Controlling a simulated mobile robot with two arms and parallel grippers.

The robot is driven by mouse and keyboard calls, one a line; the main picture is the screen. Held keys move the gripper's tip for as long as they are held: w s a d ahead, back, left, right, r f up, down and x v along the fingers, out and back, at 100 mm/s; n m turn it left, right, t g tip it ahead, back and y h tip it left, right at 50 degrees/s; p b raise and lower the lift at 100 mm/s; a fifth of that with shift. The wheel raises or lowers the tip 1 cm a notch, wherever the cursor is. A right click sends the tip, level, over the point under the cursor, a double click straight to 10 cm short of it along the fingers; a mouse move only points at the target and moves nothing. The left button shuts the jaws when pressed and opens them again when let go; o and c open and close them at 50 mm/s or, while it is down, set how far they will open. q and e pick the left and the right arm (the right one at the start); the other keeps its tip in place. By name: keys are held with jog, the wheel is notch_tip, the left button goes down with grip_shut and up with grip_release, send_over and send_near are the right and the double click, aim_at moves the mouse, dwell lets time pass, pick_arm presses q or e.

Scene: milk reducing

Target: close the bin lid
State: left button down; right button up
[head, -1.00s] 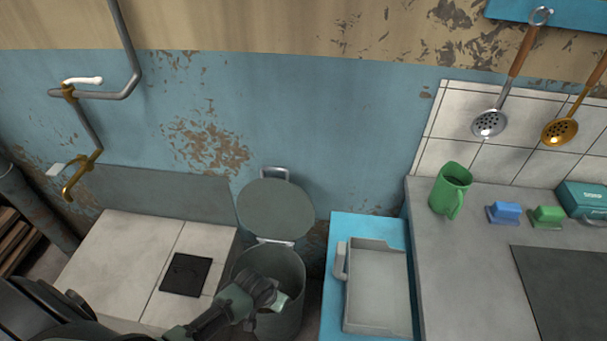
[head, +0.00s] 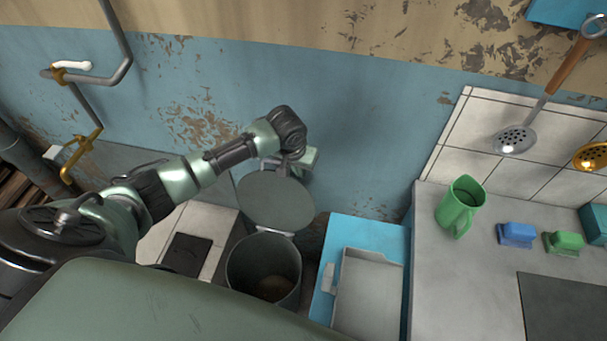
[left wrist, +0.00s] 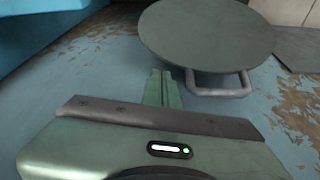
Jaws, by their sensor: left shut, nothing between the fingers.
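The bin (head: 240,268) stands on the floor with its mouth open and something brownish inside. Its round grey-green lid (head: 275,202) is raised, hinged at the back rim and tilted toward the wall. My left gripper (head: 308,160) is shut and empty at the lid's upper edge, near the wall, and partly hides the lid's handle. In the left wrist view the shut fingers (left wrist: 163,88) point toward the lid (left wrist: 205,35), beside its metal loop handle (left wrist: 222,86). I cannot tell whether they touch the lid. My right gripper is not in view.
A blue cabinet with a grey tray (head: 368,295) stands right of the bin. The counter (head: 440,270) farther right holds a green mug (head: 460,207) and small blue and green items. A tiled ledge (head: 215,228) is left of the bin. The blue wall (head: 370,130) is close behind the lid.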

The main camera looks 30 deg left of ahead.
pick_arm(q)
jog(key=x, duration=0.6)
jog(key=shift+w+r, duration=0.1)
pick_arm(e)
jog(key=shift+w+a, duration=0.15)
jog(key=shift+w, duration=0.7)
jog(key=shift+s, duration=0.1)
